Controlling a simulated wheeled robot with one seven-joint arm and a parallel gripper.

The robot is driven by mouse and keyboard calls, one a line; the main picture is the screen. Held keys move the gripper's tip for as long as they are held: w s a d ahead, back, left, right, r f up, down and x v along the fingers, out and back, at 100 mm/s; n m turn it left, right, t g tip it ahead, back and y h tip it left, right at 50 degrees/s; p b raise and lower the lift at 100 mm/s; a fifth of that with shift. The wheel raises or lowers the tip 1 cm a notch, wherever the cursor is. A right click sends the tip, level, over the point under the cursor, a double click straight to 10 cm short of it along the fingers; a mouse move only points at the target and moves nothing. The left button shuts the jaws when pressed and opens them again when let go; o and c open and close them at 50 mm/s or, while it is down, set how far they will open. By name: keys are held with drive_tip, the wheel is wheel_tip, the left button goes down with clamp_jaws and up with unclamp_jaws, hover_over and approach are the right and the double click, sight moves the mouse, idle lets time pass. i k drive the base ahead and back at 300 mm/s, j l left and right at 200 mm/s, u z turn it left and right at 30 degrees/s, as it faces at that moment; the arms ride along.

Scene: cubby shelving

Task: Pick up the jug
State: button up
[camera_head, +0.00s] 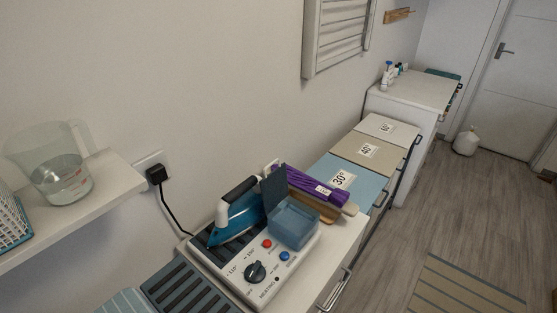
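A clear measuring jug (60,168) with red markings stands upright on a white wall shelf (115,188) at the left. Its handle points to the right, toward the wall. Something clear, perhaps water, shows in its lower part. My gripper is not in view, so its place relative to the jug cannot be seen.
A white-and-blue basket (10,222) stands left of the jug. Below right, a cabinet holds an iron (238,215) on a control panel with knobs. A black plug (156,175) and cord hang beside the shelf end. Open floor (400,235) lies at right.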

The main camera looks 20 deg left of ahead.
sight(49, 154)
drive_tip(key=u, duration=1.45)
drive_tip(key=i+l, duration=0.15)
drive_tip(key=l, duration=0.15)
drive_tip(key=i+l, duration=0.15)
drive_tip(key=l, duration=0.15)
drive_tip(key=i+l, duration=0.15)
drive_tip(key=l, duration=0.15)
drive_tip(key=u, duration=0.05)
